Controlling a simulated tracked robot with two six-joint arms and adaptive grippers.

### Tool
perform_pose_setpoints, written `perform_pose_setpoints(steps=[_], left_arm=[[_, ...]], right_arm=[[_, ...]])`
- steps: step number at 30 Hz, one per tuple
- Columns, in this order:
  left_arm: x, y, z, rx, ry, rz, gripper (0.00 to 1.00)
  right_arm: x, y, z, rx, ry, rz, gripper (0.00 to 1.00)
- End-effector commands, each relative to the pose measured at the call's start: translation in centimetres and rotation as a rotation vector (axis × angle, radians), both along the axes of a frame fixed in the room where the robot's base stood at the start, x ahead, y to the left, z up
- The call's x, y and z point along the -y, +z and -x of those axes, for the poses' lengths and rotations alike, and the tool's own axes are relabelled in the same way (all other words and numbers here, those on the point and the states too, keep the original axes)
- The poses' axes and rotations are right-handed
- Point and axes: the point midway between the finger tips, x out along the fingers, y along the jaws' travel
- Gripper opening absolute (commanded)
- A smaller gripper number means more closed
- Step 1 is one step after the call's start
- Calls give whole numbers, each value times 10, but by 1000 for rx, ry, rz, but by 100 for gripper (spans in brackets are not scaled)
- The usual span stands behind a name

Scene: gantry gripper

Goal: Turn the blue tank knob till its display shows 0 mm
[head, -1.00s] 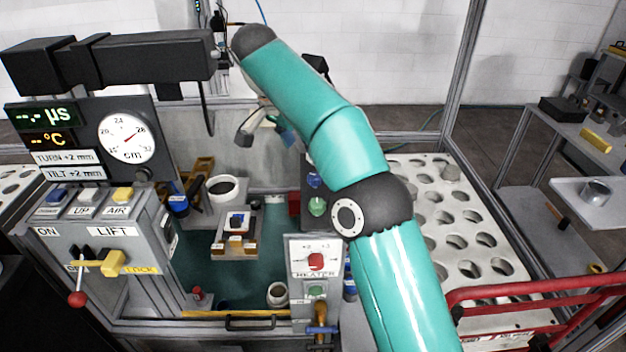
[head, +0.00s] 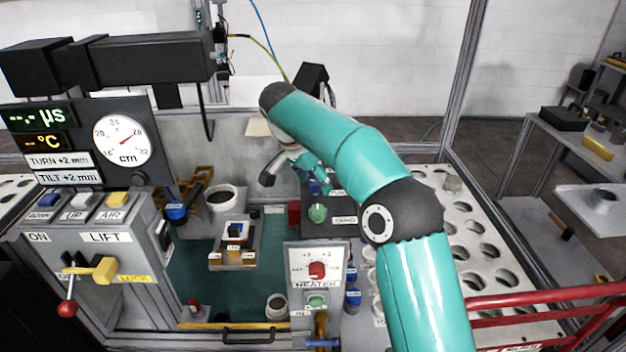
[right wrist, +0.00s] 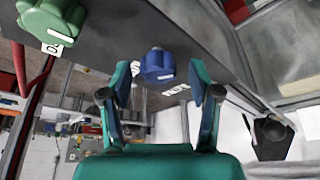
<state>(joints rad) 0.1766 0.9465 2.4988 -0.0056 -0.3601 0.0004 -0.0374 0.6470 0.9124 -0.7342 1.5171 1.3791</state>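The blue tank knob (head: 317,187) is on the dark box behind the heater panel, beside a green knob (head: 317,213). My right gripper (head: 294,172) is at the blue knob, partly covered by its own arm. In the right wrist view the blue knob (right wrist: 158,66) shows between the two spread fingers of my right gripper (right wrist: 161,80), with gaps on both sides. The gripper looks open and empty. The displays read TURN +2 mm (head: 59,161) and TILT +2 mm (head: 66,178). My left gripper is out of view.
The green knob (right wrist: 50,18) is close by in the right wrist view. A red heater knob (head: 317,270) stands in front. A white perforated rack (head: 455,215) and a red rail (head: 540,301) lie to the right. A dark gantry arm (head: 150,58) spans the upper left.

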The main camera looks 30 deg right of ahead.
Motion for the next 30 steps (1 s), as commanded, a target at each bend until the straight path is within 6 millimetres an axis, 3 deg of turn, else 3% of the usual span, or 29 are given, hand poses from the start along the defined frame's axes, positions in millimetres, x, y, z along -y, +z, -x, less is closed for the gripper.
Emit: perform_pose_setpoints(steps=[2, 9, 20, 30], left_arm=[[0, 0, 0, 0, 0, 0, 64], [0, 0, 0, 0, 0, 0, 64], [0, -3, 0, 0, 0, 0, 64], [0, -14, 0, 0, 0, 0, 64]], right_arm=[[0, 0, 0, 0, 0, 0, 45], [0, 0, 0, 1, 0, 0, 5], [0, 0, -1, 5, 48, 0, 5], [1, 0, 1, 8, 257, 0, 5]])
